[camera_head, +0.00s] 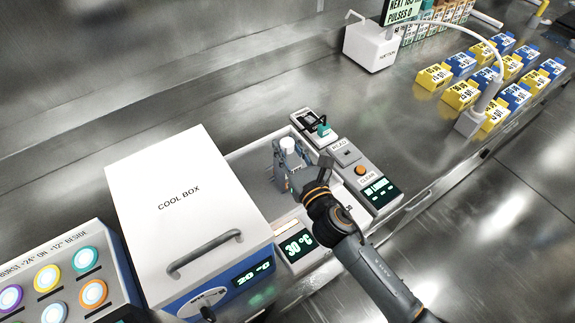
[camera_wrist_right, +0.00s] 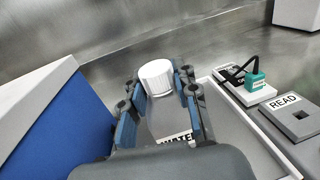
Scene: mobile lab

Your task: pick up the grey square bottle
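The grey square bottle, with a ribbed white cap (camera_wrist_right: 156,77), stands in the shallow light-grey tray bay in the right wrist view. Its body (camera_wrist_right: 165,118) shows between the fingers, with part of a dark-lettered label low down. In the head view its white cap (camera_head: 287,145) rises above the fingers. My right gripper (camera_head: 292,168) has its fingers on either side of the bottle; it also shows in the right wrist view (camera_wrist_right: 161,100). I cannot tell whether the pads touch the bottle. My left gripper is not in view.
A white and blue cool box (camera_head: 160,215) stands close on the left. To the right are a small device with a teal block (camera_head: 322,129) and a READ button panel (camera_head: 346,154). Blue and yellow boxes (camera_head: 460,95) stand at upper right. The steel bench behind is clear.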

